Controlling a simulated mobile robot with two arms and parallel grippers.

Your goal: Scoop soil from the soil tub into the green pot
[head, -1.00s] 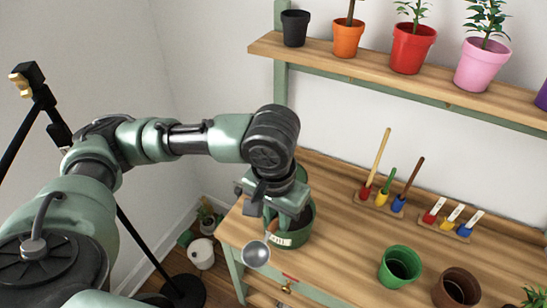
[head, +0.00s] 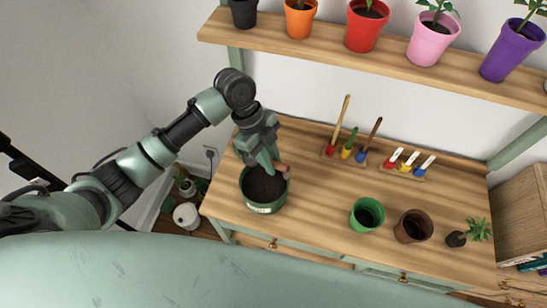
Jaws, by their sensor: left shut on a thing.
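The soil tub (head: 264,207) is a round dark green tub with a pale label, at the left end of the wooden bench. Dark soil shows inside it. My left gripper (head: 272,165) points down over the tub's back rim and is shut on the scoop (head: 283,168). Only the scoop's brown handle shows; its metal bowl is hidden, and I cannot tell whether it touches the soil. The green pot (head: 366,216) stands upright to the right of the tub, with a dark inside. My right gripper is not in view.
A brown pot (head: 413,227) stands right of the green pot, then a small plant (head: 474,231) with a dark root ball. Racks of brushes (head: 343,157) and labels (head: 407,171) sit behind. A shelf of potted plants (head: 370,55) hangs above. Bench between tub and green pot is clear.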

